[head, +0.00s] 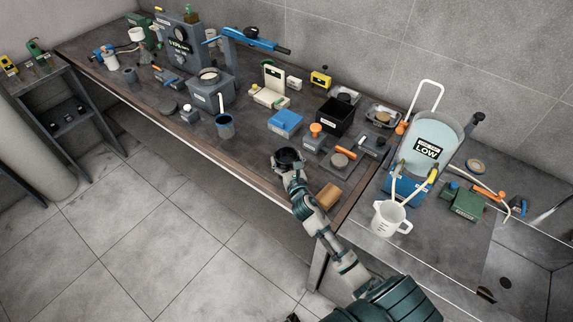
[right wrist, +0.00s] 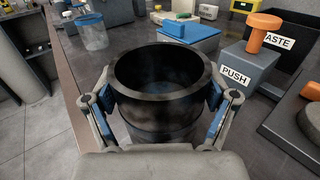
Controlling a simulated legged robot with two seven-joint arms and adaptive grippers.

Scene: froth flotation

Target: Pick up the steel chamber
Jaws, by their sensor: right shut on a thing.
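The steel chamber is a dark, open-topped cylinder (right wrist: 161,127) with a thick rim, upright between the fingers in the right wrist view. In the head view the dark chamber (head: 288,156) is near the front edge of the long bench. My right gripper (head: 291,168) is shut on it, with a blue-padded finger against each side; it also shows in the right wrist view (right wrist: 165,103). The chamber's underside is hidden, so I cannot tell whether it touches the bench. My left gripper is not in view.
Right of the chamber stand a grey PUSH box with an orange knob (right wrist: 264,32) and a black bin (head: 335,117). A blue-lidded box (head: 285,122) is behind it, a blue-rimmed cup (head: 225,127) to the left. A tan block (head: 328,195) lies in front, right. Bench space left of the chamber is clear.

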